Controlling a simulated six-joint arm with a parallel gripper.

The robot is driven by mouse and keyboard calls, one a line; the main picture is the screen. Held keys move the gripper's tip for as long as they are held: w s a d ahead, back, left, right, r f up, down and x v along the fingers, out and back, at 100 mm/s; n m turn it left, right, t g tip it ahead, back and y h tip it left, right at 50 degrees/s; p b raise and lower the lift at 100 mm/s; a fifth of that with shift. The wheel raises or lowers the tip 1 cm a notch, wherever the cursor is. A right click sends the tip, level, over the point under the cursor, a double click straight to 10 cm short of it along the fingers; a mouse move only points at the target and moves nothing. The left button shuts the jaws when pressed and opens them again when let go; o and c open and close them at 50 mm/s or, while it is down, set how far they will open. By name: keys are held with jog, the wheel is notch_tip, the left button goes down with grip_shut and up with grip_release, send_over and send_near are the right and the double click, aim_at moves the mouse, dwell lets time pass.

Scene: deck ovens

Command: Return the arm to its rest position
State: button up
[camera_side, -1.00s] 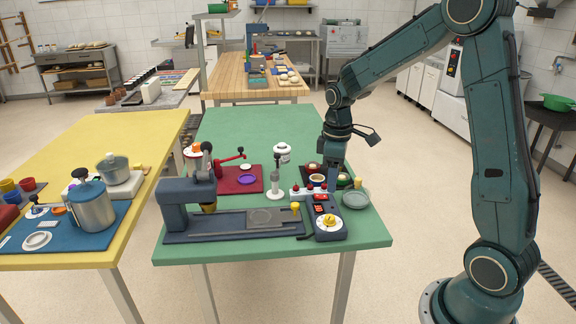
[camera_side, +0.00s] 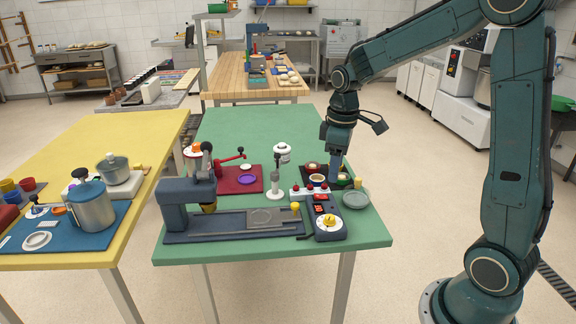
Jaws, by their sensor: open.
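My gripper (camera_side: 336,165) points down over the back right part of the green table (camera_side: 240,128), at the black mat with small round items. Its fingers are small here and partly merge with the items behind them; nothing is seen held between them. A grey round dish (camera_side: 355,199) lies just in front and to the right of it. A white cup with brown contents (camera_side: 317,179) stands close on its left. Whether the fingertips touch the mat is hard to tell.
A yellow table (camera_side: 90,150) is further left. The green table's back is clear.

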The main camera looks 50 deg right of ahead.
jog(key=s+a+r+m+t, duration=0.2)
jog(key=s+a+r, duration=0.2)
jog(key=s, duration=0.5)
jog(key=s+a+r+m+t, duration=0.2)
jog(key=s+a+r+t, duration=0.1)
jog(key=s+a, duration=0.4)
jog(key=shift+s+r, duration=0.9)
jog(key=shift+s, duration=0.15)
